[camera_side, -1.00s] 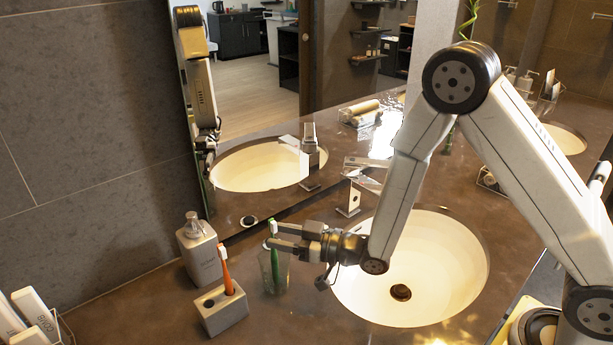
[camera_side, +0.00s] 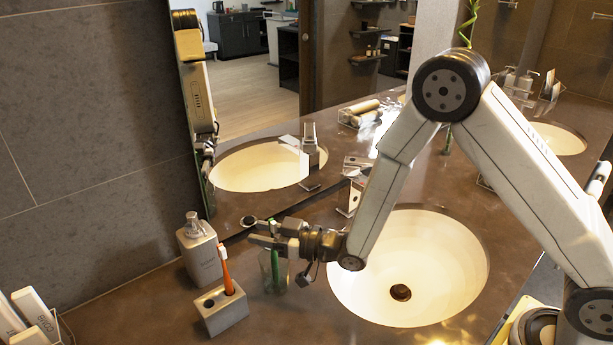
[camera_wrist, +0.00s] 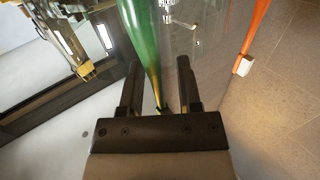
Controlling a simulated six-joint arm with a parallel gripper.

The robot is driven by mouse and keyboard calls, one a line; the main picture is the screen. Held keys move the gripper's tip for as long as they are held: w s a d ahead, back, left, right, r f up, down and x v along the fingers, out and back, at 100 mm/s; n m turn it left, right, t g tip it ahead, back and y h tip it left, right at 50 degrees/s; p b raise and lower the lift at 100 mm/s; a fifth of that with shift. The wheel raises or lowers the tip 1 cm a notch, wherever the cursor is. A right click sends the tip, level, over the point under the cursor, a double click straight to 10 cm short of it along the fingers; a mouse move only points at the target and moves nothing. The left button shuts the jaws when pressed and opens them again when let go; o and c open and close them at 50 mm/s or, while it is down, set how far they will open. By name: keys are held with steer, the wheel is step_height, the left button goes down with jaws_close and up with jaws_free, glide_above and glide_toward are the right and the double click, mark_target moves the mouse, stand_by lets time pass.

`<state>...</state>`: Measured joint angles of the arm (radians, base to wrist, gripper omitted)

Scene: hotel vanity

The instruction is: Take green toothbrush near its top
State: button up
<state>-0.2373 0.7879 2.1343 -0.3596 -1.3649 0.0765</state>
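The green toothbrush (camera_side: 276,265) stands in a clear glass (camera_side: 273,279) left of the sink, leaning slightly. My gripper (camera_side: 264,241) is just above the glass rim, with its fingers level with the brush's upper part. In the wrist view, my gripper (camera_wrist: 158,80) is open, and the green toothbrush (camera_wrist: 144,40) runs between its two fingers with a small gap showing on each side. The fingers partly hide the brush's upper part in the side view.
An orange toothbrush (camera_side: 226,272) stands in a grey holder (camera_side: 222,313) at the glass's left. A soap dispenser (camera_side: 199,252) stands behind the holder. The sink (camera_side: 420,255) lies to the right, with a faucet (camera_side: 354,193) behind it. A mirror stands close behind.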

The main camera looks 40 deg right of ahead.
jaws_close()
stand_by(1.2)
